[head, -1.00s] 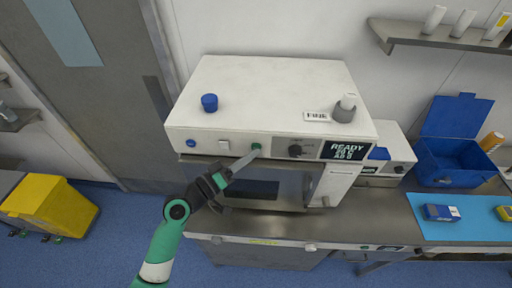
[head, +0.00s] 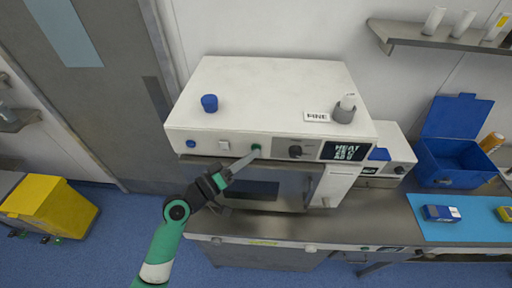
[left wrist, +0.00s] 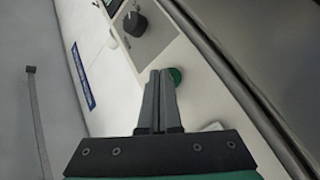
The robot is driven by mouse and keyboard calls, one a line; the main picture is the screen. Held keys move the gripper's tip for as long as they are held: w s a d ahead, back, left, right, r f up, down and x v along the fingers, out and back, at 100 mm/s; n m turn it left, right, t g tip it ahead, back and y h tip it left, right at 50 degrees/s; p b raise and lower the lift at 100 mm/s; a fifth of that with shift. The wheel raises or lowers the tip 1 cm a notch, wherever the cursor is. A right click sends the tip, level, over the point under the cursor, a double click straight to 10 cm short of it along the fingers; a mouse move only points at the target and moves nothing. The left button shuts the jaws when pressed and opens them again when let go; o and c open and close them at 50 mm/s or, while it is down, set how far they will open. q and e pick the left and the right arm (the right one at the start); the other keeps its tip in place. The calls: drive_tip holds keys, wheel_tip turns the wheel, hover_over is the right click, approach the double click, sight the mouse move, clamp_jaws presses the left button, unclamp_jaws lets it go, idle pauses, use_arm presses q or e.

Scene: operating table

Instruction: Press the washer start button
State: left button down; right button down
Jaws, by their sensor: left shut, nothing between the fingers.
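The washer is the white boxy machine (head: 265,90) with a front control panel. Its green round button (head: 256,147) sits left of a black knob (head: 295,151) and a dark display (head: 345,151); the display shows text starting with "HEAT". My left gripper (head: 254,156) is shut and empty, its fingertips just below the green button. In the left wrist view the closed fingertips (left wrist: 160,76) are close beside the green button (left wrist: 176,75), partly overlapping it; I cannot tell whether they touch. My right gripper is not in view.
A white button (head: 224,145) and a blue button (head: 191,143) are on the panel's left. A blue cap (head: 209,103) and a grey holder (head: 344,110) stand on top. A blue box (head: 455,160) is at the right, a yellow bin (head: 48,207) at the left.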

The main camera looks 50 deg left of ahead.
use_arm(q)
drive_tip(key=shift+s+d, duration=0.35)
drive_tip(key=s+d, duration=0.1)
drive_tip(key=s, duration=0.1)
drive_tip(key=s+d+p, duration=0.1)
drive_tip(key=d, duration=0.1)
drive_tip(key=shift+s+d, duration=0.15)
drive_tip(key=shift+s, duration=0.2)
idle(0.8)
